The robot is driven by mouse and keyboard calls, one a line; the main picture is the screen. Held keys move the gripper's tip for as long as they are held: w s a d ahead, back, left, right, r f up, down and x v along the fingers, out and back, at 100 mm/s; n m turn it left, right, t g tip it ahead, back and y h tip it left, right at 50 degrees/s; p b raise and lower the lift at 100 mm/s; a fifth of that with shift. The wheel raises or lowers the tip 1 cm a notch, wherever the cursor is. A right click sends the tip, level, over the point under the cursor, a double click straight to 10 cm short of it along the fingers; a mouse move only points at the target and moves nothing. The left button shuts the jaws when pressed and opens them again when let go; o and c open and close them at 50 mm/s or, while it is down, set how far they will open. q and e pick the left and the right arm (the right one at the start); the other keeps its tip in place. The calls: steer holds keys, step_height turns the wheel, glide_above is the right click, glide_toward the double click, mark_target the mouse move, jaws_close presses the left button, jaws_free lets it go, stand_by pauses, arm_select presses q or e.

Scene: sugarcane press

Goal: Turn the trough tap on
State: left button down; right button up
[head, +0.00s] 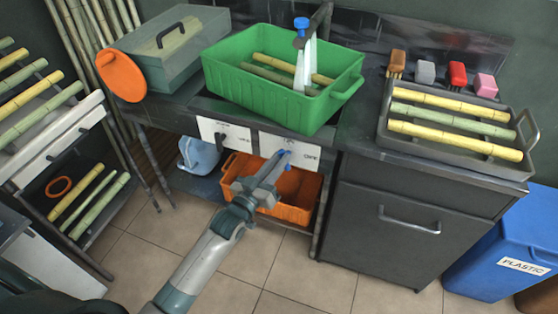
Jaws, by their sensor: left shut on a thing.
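My left gripper (272,171) reaches up to a white panel (295,148) under the counter. It is shut on a small blue tap lever (285,154) there, mostly hidden by the jaws. A second white panel (225,133) to its left has a dark lever. Above, a dark spout with a blue knob (301,23) stands over a green tub (262,97). A pale stream of water (304,66) runs from the spout into the tub, where several cane pieces lie. My right gripper is out of view.
An orange crate (238,169) sits under the panels, behind my left gripper. A blue jug (199,154) is left of it. A grey tray (450,148) of cane and several brushes or blocks are on the right counter. A blue bin (508,235) stands at the right.

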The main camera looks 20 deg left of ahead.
arm_select(q)
steer(key=shift+a+f+n+t+y, duration=0.1)
steer(key=shift+n+t+y, duration=0.05)
steer(key=shift+n, duration=0.6)
steer(key=shift+a+f+n+t+y, duration=0.1)
steer(key=shift+n+t+y, duration=0.05)
steer(key=shift+n, duration=0.6)
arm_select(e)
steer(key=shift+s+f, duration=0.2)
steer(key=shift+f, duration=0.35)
arm_select(q)
steer(key=c, duration=1.7)
jaws_free()
steer(key=shift+o, duration=0.2)
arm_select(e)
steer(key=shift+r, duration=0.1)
arm_select(q)
steer(key=v, duration=1.7)
steer(key=shift+s+a+b, duration=0.15)
steer(key=shift+s+b, duration=0.05)
steer(key=shift+b, duration=0.25)
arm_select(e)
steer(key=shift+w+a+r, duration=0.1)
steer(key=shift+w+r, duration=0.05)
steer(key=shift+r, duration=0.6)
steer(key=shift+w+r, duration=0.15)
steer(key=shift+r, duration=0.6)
